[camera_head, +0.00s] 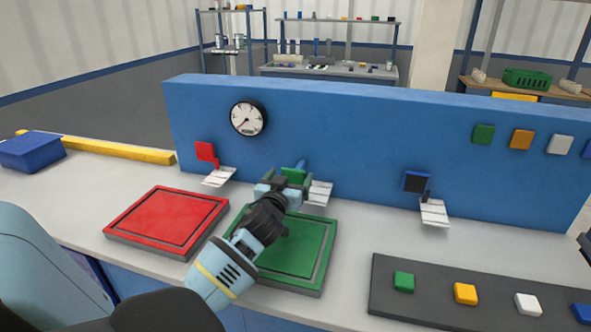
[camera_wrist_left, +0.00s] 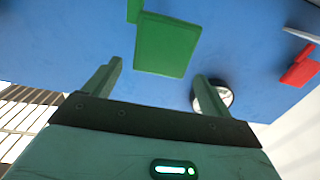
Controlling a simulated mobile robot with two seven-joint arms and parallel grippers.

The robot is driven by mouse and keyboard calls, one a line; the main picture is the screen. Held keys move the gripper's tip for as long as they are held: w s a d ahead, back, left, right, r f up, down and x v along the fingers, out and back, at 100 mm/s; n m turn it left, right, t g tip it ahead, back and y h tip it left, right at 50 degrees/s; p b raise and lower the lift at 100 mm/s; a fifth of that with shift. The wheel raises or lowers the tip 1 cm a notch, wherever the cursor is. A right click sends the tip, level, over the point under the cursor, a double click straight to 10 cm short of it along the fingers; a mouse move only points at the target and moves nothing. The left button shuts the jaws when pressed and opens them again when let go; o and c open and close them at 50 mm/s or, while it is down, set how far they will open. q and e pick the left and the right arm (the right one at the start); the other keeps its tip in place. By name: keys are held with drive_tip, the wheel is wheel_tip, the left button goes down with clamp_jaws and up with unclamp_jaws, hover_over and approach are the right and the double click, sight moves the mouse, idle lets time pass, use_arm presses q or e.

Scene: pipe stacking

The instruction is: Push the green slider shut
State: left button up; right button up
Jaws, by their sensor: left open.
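The green slider (camera_head: 293,174) is on the front of the blue upright panel (camera_head: 340,145), above a small pale slanted plate (camera_head: 319,194). My left gripper (camera_head: 286,184) is right in front of it and partly covers it in the head view. In the left wrist view, the green slider (camera_wrist_left: 167,44) shows as a square block just beyond the gap between the two open fingers of my left gripper (camera_wrist_left: 159,70). Nothing is between the fingers. I cannot tell whether the gripper touches the slider. My right gripper is not in view.
A red slider (camera_head: 205,151) and a dark blue one (camera_head: 415,182) flank the green slider. A dial (camera_head: 248,118) is on the panel. Red (camera_head: 168,217) and green (camera_head: 310,246) trays lie in front. A dark strip (camera_head: 440,301) with coloured buttons is at the right.

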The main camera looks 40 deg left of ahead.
sight(292, 173)
use_arm(q)
drive_tip(key=x, duration=0.5)
drive_tip(key=shift+w, duration=0.15)
drive_tip(key=shift+c, duration=0.4)
